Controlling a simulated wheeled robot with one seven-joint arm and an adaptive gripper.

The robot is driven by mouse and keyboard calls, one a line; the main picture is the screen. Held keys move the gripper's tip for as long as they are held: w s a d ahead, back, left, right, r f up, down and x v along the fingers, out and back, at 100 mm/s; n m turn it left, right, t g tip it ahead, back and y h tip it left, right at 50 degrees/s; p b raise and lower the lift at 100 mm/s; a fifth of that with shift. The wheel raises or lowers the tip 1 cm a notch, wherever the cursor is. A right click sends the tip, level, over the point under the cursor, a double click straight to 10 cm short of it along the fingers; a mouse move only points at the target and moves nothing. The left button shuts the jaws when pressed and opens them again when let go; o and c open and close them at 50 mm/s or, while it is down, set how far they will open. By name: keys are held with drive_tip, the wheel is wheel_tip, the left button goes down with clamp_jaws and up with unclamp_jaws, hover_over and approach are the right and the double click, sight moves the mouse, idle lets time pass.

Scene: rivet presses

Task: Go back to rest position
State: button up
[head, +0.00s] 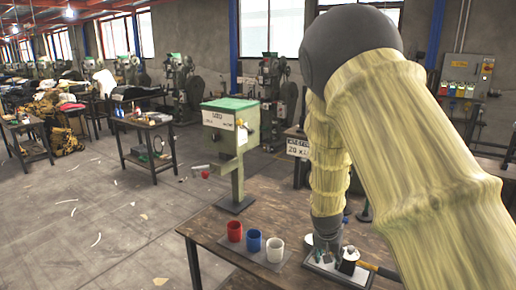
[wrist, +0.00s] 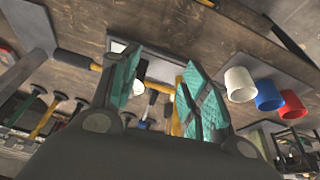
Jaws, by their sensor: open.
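My arm, in a yellowish sleeve, reaches down to the wooden table (head: 215,222) in the head view. My gripper (head: 327,250) is low over a small pale tray (head: 345,277) at the table's right. In the wrist view my gripper (wrist: 162,68) has its two teal-padded fingers spread apart, with nothing clearly held between them. Beyond and between the fingers, dark and yellow-handled tools show, partly hidden by the fingers. I cannot tell whether the fingers touch anything.
A red cup (head: 234,231), a blue cup (head: 253,241) and a white cup (head: 275,249) stand left of my gripper. A green press (head: 229,145) stands behind them. A hammer-like tool with a yellow handle (head: 380,269) lies right of the tray. Open floor (head: 100,215) lies left.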

drive_tip(key=s+d+f+n+g+y+b, duration=0.1)
drive_tip(key=s+f+n+b, duration=0.1)
drive_tip(key=s+f, duration=1.7)
drive_tip(key=s+f+n+b, duration=0.1)
drive_tip(key=s+f, duration=0.4)
drive_tip(key=s, duration=0.4)
drive_tip(key=s+f+n+g+y+b, duration=0.1)
drive_tip(key=s+f, duration=0.3)
drive_tip(key=s, duration=0.5)
drive_tip(key=s+a+f+n+g+b, duration=0.1)
drive_tip(key=s+f, duration=0.4)
drive_tip(key=s, duration=0.4)
drive_tip(key=shift+s+f+n, duration=0.3)
drive_tip(key=shift+a, duration=0.1)
